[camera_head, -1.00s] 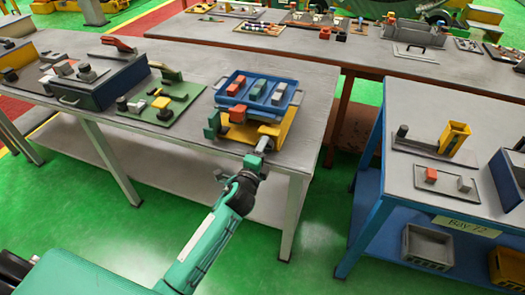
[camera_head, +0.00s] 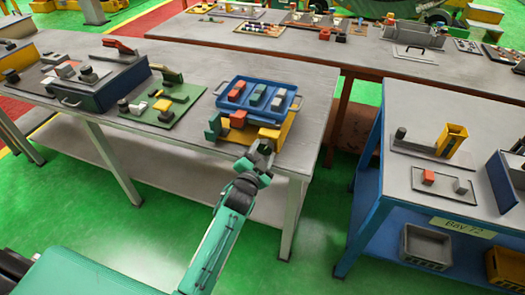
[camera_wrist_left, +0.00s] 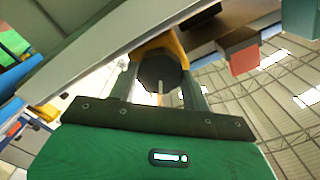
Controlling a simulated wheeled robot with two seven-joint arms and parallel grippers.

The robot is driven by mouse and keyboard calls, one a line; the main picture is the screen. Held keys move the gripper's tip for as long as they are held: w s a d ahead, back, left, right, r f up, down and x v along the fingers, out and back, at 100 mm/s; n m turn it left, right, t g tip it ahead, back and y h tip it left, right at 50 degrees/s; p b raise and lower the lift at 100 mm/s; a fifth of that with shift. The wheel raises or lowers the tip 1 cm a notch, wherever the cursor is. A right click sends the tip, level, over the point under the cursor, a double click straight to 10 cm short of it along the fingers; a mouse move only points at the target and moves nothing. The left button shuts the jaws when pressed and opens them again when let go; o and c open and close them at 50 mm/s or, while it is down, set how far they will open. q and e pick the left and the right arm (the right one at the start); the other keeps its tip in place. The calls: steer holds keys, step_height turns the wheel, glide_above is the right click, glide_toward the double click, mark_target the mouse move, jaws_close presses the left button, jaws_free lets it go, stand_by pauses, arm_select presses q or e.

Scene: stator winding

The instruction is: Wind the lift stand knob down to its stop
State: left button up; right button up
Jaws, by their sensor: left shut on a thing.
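The lift stand is a yellow frame (camera_head: 285,131) near the front right edge of the grey bench. It carries a blue tray (camera_head: 231,102). My left gripper (camera_head: 262,146) is at the stand's front side, just beyond the bench edge. In the left wrist view a dark, many-sided knob (camera_wrist_left: 160,72) sits between the two fingers of my left gripper (camera_wrist_left: 160,85), with yellow stand behind it. The gripper is shut on this knob. In the head view the knob is hidden by the gripper. My right gripper is not in view.
Red, green and grey blocks sit in the tray. A red block (camera_head: 238,118) and a green piece (camera_head: 213,127) stand close to the gripper's left. A green board (camera_head: 165,105) with parts lies farther left. A blue-framed table (camera_head: 425,180) stands to the right, across a gap.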

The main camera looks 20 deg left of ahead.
arm_select(q)
steer(key=shift+n, duration=1)
steer(key=shift+n+p, duration=0.55)
steer(key=shift+n, duration=0.45)
steer(key=shift+f+n, duration=0.1)
steer(key=shift+n, duration=0.5)
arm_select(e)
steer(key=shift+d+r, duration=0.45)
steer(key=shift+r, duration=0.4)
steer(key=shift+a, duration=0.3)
arm_select(q)
steer(key=o, duration=1)
